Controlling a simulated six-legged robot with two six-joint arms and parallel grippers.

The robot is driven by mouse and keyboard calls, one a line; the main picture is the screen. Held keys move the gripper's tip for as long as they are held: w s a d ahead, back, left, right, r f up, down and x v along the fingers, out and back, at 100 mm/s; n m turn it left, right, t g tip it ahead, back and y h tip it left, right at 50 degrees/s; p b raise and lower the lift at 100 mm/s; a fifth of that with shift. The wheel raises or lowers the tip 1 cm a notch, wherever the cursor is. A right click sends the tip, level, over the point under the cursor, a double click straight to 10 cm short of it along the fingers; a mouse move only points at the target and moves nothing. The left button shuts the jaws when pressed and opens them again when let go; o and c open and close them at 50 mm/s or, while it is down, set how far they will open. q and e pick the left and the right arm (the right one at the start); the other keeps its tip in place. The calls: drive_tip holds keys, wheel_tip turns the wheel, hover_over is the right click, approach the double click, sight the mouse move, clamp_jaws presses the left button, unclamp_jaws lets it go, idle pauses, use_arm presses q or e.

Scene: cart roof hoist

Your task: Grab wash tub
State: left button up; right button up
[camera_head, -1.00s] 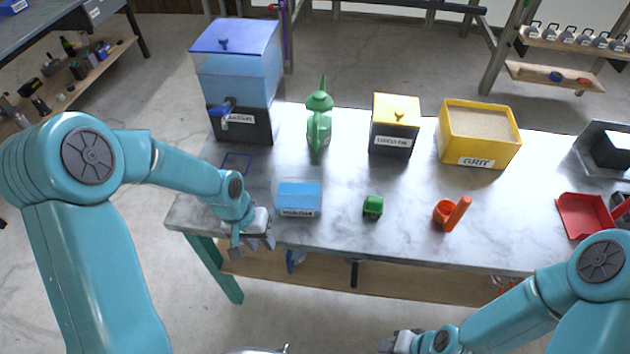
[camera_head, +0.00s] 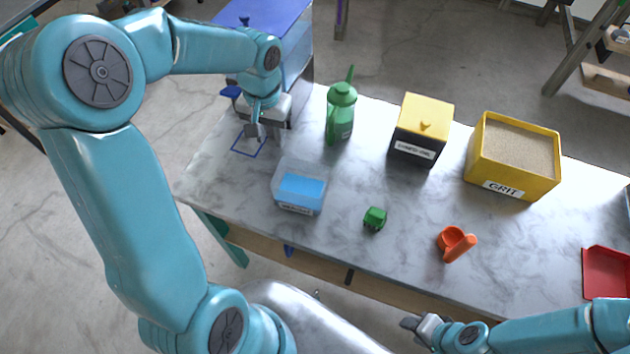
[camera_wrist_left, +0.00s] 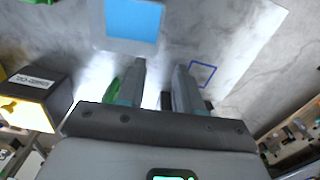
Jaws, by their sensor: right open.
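The wash tub (camera_head: 302,187) appears to be the clear-walled box with bright blue contents and a label on its front, standing on the marble-patterned table. It also shows at the top of the left wrist view (camera_wrist_left: 132,20). My left gripper (camera_head: 266,132) is above the table, up and left of the tub, near a blue square outline. In the left wrist view its two fingers (camera_wrist_left: 160,68) are apart with nothing held between them. My right gripper (camera_head: 412,325) is open and empty, off the table's front edge.
The blue-topped dispenser (camera_head: 290,20) stands behind my left gripper, partly hidden by my arm. A green bottle (camera_head: 341,112), yellow-lidded box (camera_head: 420,130) and grit bin (camera_head: 512,155) line the back.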

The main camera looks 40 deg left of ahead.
sight(277, 176)
use_arm(q)
drive_tip(key=f, duration=0.5)
drive_tip(key=f+p, duration=0.1)
drive_tip(key=f, duration=0.9)
drive_tip(key=shift+s+d+f+p, duration=0.15)
drive_tip(key=shift+s+d+p, duration=0.05)
drive_tip(key=shift+s+p, duration=0.15)
drive_tip(key=shift+a+f, duration=0.15)
drive_tip(key=shift+f, duration=0.35)
drive_tip(key=shift+w, duration=0.1)
drive_tip(key=shift+c, duration=0.3)
clamp_jaws()
